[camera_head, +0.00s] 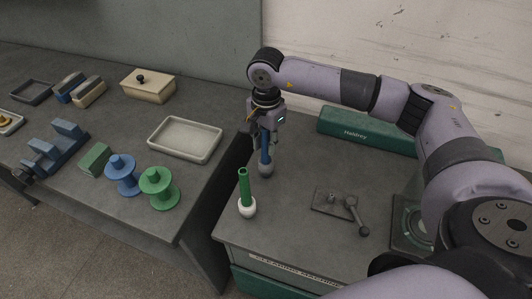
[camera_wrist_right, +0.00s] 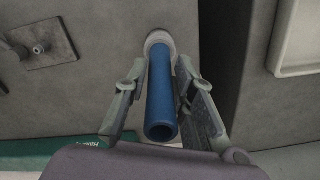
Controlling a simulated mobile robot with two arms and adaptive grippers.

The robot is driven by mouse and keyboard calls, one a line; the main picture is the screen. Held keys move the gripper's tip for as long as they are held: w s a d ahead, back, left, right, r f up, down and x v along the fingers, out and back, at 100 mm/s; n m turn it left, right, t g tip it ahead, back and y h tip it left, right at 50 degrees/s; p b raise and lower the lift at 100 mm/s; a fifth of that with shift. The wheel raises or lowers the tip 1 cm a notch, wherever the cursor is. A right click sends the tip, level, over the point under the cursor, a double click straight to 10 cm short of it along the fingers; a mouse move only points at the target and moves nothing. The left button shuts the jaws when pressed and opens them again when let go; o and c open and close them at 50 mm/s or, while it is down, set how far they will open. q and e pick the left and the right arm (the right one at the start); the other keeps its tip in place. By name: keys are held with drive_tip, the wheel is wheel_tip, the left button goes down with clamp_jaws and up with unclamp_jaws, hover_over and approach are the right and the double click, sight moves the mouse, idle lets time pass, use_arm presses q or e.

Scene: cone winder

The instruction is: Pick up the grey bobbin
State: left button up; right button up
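The bobbin with a grey base (camera_head: 265,170) and a blue tube stands upright on the grey machine top. In the right wrist view its blue tube (camera_wrist_right: 161,105) points up towards the camera, with its pale grey base (camera_wrist_right: 158,38) beyond. My right gripper (camera_head: 264,140) points down over it; in the wrist view its fingers (camera_wrist_right: 161,75) are on either side of the tube, with small gaps visible. The gripper looks open around the tube and partly hides it in the head view. My left gripper is not in view.
A green tube (camera_head: 245,187) with a white base stands nearby, towards the front edge. A lever on a plate (camera_head: 330,202) lies to the right, and a green box (camera_head: 350,131) behind. Left table holds a tray (camera_head: 185,152), blue spool (camera_head: 122,178) and green spool (camera_head: 159,190).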

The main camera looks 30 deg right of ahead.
clamp_jaws()
drive_tip(key=shift+r, duration=0.15)
